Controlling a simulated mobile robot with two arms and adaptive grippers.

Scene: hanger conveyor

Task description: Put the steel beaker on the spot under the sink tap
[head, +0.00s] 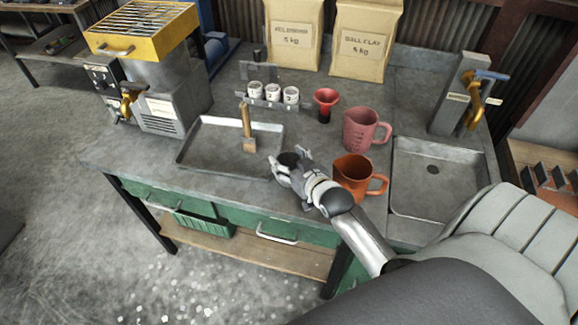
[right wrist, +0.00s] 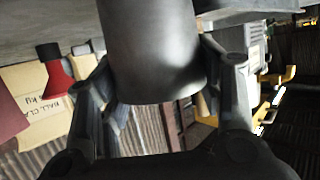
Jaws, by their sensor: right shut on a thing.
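The steel beaker (head: 288,159) shows its dark open top in the head view, just right of the metal tray. My right gripper (head: 290,170) is shut on it. In the right wrist view the grey beaker (right wrist: 150,50) fills the space between the two fingers. I cannot tell whether its base touches the bench. The sink basin (head: 398,205) is at the right of the bench, with a round drain (head: 432,169). The tap (head: 480,100), brass with a blue handle, is on a grey post behind it. My left gripper is not in view.
An orange jug (head: 353,172) stands close right of my gripper, between it and the sink. A pink jug (head: 362,130) and red funnel (head: 326,98) stand behind. The tray (head: 200,145) holds a brush (head: 247,125). Small white cups (head: 272,91) and two bags (head: 362,45) are further back.

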